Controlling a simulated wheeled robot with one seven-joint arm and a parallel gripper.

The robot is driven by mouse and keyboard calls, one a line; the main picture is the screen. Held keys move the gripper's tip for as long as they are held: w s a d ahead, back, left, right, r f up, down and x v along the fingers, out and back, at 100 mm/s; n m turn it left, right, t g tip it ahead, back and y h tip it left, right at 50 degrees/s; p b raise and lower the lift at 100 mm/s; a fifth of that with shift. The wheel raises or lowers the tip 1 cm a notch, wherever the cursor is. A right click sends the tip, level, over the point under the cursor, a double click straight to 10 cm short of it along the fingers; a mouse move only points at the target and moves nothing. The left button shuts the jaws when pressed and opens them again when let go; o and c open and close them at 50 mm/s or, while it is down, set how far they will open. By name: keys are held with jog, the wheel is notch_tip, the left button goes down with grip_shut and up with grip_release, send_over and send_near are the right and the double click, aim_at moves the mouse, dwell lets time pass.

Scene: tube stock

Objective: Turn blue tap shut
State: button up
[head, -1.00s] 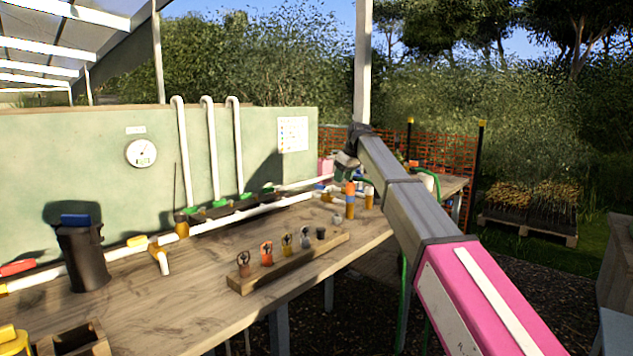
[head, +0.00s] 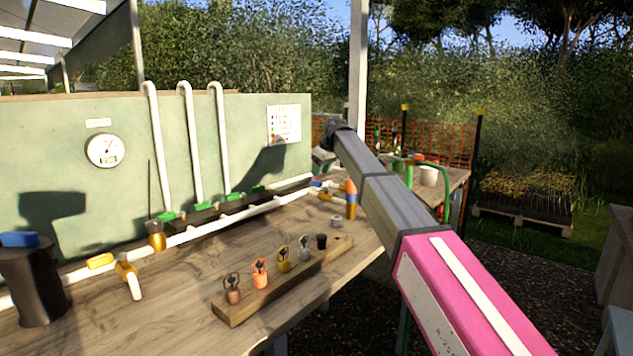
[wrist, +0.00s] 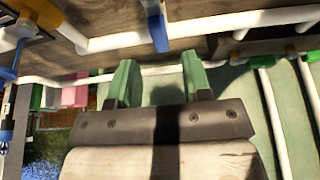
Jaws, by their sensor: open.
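The blue tap handle (wrist: 158,32) shows in the wrist view, on a white pipe (wrist: 205,24). The handle lies across the pipe's line. My gripper (wrist: 158,80) is open, its two green fingers apart and nothing between them. The blue handle lies beyond the fingertips in the wrist view, roughly in line with the gap, and I see no contact. In the head view a small blue piece (head: 316,184) near the far end of the bench pipe looks like this tap.
The wooden bench (head: 180,290) carries a wooden rack (head: 285,285) with several small fittings. White upright pipes (head: 190,140) line the green wall.

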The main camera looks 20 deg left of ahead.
aim_at(317, 182)
jog(key=shift+x, duration=2.5)
grip_shut()
